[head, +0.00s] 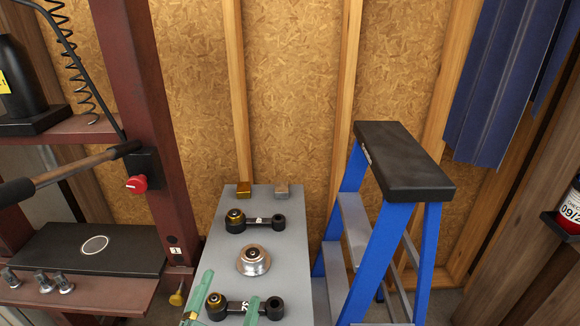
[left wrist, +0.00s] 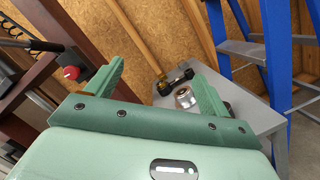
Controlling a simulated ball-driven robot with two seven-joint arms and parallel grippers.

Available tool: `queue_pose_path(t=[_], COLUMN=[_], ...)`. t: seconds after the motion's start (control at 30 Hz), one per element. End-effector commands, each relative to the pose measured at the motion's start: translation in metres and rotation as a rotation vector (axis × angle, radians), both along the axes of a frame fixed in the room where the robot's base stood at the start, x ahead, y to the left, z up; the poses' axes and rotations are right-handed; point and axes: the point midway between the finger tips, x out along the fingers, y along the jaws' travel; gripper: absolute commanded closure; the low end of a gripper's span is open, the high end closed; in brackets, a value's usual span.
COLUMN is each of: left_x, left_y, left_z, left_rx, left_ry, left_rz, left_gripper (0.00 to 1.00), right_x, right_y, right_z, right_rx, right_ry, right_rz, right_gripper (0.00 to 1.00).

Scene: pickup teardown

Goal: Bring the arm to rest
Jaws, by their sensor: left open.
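My left gripper (head: 226,304) shows as two green fingertips at the bottom edge of the head view. It is open, and in the left wrist view (left wrist: 160,73) nothing is clamped between its fingers. In the head view the fingertips overlap the near black link (head: 240,306), whose brass-topped end shows between them; I cannot tell how high above it they are. The rest of the left arm is out of the head view. My right gripper is not in view.
A red-brown press frame (head: 143,90) stands left. A blue stepladder (head: 381,260) stands right.

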Motion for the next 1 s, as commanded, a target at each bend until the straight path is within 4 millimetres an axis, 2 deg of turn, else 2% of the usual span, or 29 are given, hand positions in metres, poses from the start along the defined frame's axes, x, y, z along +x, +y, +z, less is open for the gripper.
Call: queue_pose_path(t=[0.1,0.17,0.27,0.33,0.4,0.47,0.53,0.63,0.8,0.83,0.87,1.0], left_x=[-0.012,-0.021,-0.038,-0.049,-0.058,-0.066,-0.076,-0.090,-0.117,-0.122,-0.128,-0.123], left_y=[-0.014,-0.023,-0.037,-0.033,-0.011,0.017,0.054,0.102,0.175,0.187,0.198,0.186], left_z=[0.018,0.020,0.001,-0.031,-0.067,-0.094,-0.115,-0.130,-0.131,-0.129,-0.127,-0.189], left_rx=[0.335,0.565,1.070,1.482,1.857,2.126,2.375,2.627,2.900,-2.847,-2.781,-2.786], left_ry=[-0.153,-0.234,-0.350,-0.383,-0.358,-0.303,-0.213,-0.066,0.221,-0.269,-0.314,-0.255], left_rz=[-0.075,-0.123,-0.238,-0.350,-0.475,-0.589,-0.719,-0.891,-1.171,1.183,1.191,1.298], left_gripper=[0.19,0.19,0.19,0.19,0.19,0.19,0.19,0.19,0.19,0.19,0.19,0.19], right_x=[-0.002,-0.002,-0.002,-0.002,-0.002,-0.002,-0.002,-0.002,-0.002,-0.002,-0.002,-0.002], right_y=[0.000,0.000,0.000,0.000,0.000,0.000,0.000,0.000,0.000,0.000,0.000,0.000], right_z=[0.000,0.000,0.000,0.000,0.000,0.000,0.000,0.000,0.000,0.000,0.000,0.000], right_rx=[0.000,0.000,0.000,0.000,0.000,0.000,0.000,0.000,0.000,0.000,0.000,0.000], right_ry=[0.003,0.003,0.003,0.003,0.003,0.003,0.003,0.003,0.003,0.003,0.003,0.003], right_rz=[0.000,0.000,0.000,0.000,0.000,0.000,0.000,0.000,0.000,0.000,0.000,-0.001], right_gripper=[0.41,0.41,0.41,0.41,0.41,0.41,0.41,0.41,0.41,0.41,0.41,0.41])
